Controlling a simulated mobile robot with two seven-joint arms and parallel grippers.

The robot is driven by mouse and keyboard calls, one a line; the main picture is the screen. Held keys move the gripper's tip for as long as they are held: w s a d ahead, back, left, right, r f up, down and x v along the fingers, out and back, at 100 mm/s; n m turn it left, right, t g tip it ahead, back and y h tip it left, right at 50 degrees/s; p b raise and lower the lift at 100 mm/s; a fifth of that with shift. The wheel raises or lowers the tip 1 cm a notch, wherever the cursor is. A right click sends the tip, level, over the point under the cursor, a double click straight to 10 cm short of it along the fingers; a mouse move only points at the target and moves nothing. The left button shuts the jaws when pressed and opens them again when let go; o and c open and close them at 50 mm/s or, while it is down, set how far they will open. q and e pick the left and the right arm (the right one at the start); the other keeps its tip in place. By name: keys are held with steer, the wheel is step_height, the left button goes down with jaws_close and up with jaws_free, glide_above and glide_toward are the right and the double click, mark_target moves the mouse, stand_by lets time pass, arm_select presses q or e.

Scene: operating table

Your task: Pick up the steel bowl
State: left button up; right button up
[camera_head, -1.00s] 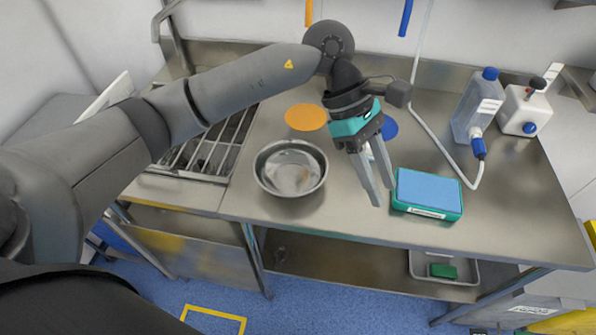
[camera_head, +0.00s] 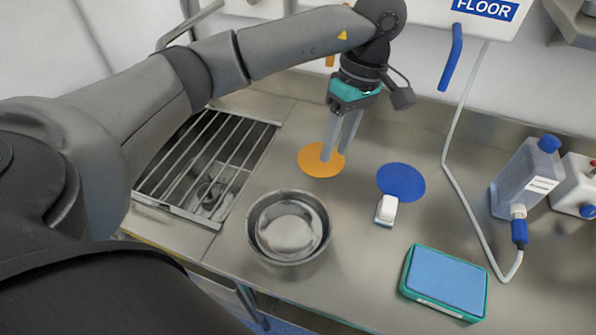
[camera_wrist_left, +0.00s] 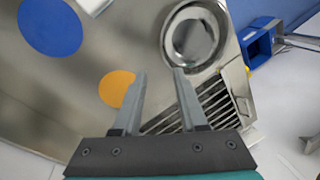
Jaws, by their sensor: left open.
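The steel bowl (camera_head: 287,231) stands upright on the steel table, to the right of the sink grate. It looks empty and shiny. My left gripper (camera_head: 338,156) is open and empty, above the orange disc and behind the bowl, apart from it. In the left wrist view the bowl (camera_wrist_left: 194,38) lies beyond the open fingertips (camera_wrist_left: 158,73), up and to the right. My right gripper is not in view.
An orange disc (camera_head: 320,160) and a blue disc (camera_head: 401,182) lie flat on the table. A small white item (camera_head: 386,210) and a blue-topped green box (camera_head: 446,281) are to the right. Bottles (camera_head: 526,178) stand far right. The barred sink (camera_head: 207,169) is left.

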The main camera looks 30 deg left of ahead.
arm_select(q)
steer(key=b, duration=0.1)
glide_toward(315, 201)
steer(key=x, duration=0.5)
steer(key=shift+w+d+f+b, duration=0.15)
steer(key=shift+f+b, duration=0.15)
steer(key=shift+b, duration=0.1)
steer(key=shift+x, duration=2.35)
steer(key=shift+r, duration=0.1)
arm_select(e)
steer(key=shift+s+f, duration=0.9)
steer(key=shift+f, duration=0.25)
arm_select(q)
jaws_close()
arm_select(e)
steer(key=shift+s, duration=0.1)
